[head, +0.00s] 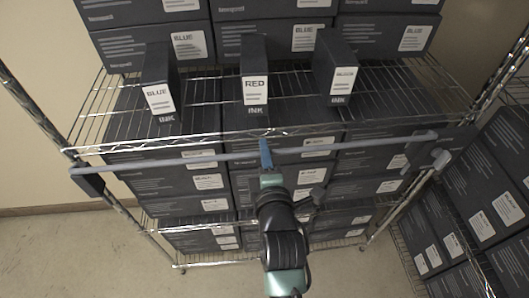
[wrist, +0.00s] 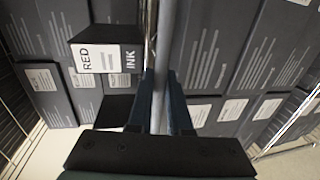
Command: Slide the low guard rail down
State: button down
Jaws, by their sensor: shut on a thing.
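The guard rail (head: 360,142) is a thin grey-blue bar running across the front of the wire shelf, just below the shelf's front edge. Its left end meets a dark bracket (head: 88,180) on the left post, and its right end reaches dark brackets near the right post. My gripper (head: 265,153) is at the middle of the rail, below the red ink box. In the wrist view the rail (wrist: 165,60) runs up between the two blue fingers of my gripper (wrist: 161,105), which are shut on it. The lower part of the rail is hidden there by the gripper body.
Three ink boxes stand on the wire shelf (head: 215,105): a left blue one (head: 158,97), a red one (head: 254,88) and a right one (head: 338,80). Dark cartons (head: 210,182) fill the shelves below. Another loaded rack (head: 480,195) stands right. Floor (head: 80,255) is clear at left.

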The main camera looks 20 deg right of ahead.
jog(key=shift+s+f, duration=0.1)
jog(key=shift+f, duration=0.3)
jog(key=c, duration=0.9)
grip_release()
jog(key=shift+c, duration=0.2)
jog(key=shift+o, duration=0.5)
jog(key=shift+r, duration=0.1)
jog(key=b+v, duration=0.2)
jog(key=v, duration=1)
jog(key=shift+s+b, duration=0.3)
jog(key=shift+s, duration=0.1)
jog(key=shift+r, duration=0.1)
